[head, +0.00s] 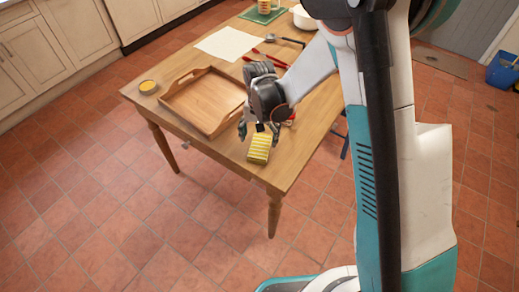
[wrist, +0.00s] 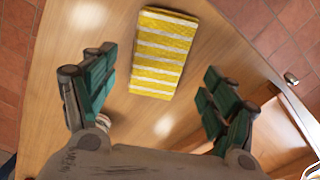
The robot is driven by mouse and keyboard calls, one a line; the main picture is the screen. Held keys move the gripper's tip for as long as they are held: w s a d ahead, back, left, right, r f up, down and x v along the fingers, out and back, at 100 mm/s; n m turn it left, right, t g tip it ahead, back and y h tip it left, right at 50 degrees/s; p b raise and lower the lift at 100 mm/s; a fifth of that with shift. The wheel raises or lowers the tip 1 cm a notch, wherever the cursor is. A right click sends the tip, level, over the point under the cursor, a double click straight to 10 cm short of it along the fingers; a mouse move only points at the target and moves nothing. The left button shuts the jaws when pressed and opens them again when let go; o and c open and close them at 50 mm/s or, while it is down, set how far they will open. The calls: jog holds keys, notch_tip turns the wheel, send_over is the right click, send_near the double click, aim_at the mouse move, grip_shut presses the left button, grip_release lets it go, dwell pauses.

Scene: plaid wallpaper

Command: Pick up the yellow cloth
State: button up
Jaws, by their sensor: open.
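The yellow cloth (head: 259,148) is a folded, yellow and white striped block lying near the front corner of the wooden table (head: 290,165). In the wrist view the yellow cloth (wrist: 163,52) lies flat, ahead of and between the two green-padded fingers. My gripper (head: 258,128) is above the table, close to the cloth on its far side. In the wrist view my gripper (wrist: 155,95) is open with nothing between its fingers. The fingers look apart from the cloth; the exact height above it is hard to tell.
A wooden tray (head: 211,128) stands left of my gripper. A pale sheet (head: 227,44), red utensils (head: 268,58) and a white pot (head: 303,17) lie farther back. A small red item (head: 290,120) is partly hidden behind my gripper.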

aim_at(259, 146)
notch_tip(259, 146, down, 5)
jog(key=b, duration=0.2)
jog(key=shift+f+b, duration=0.1)
jog(key=shift+b, duration=0.2)
jog(key=shift+c, duration=0.3)
jog(key=c, duration=1.2)
jog(key=shift+r, duration=0.2)
notch_tip(259, 146, up, 20)
jog(key=p, duration=0.6)
jog(key=shift+f+p, duration=0.1)
jog(key=shift+p, duration=0.3)
